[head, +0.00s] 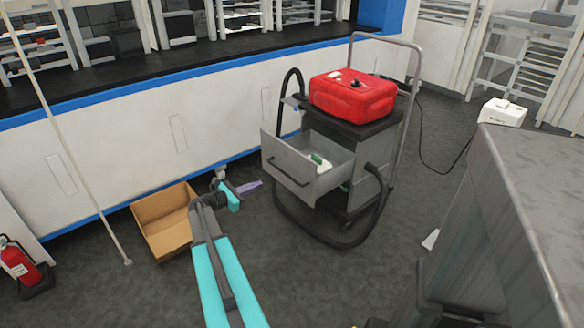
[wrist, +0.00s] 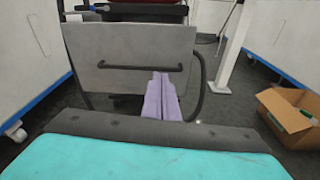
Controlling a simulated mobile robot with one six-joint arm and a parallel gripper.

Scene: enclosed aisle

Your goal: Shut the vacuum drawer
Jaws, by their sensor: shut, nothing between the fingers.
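The vacuum drawer (head: 290,172) is a grey drawer pulled out of the dark vacuum cart (head: 365,185), with a green and white item (head: 320,161) inside. Its flat front also fills the upper middle of the wrist view (wrist: 120,45), with a dark bar handle (wrist: 125,66) across it. My gripper (head: 259,184) is low and to the left of the drawer front in the head view, apparently a little short of it. Its purple fingers (wrist: 163,78) are together and empty, overlapping the lower part of the front just below the handle in the wrist view. Contact cannot be told.
A red case (head: 352,98) sits on top of the cart. A black hose (head: 330,238) loops around the cart's front and side. An open cardboard box (head: 165,218) stands left of my arm. A white panelled bench (head: 130,150) runs behind. A grey cabinet (head: 510,225) is at right.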

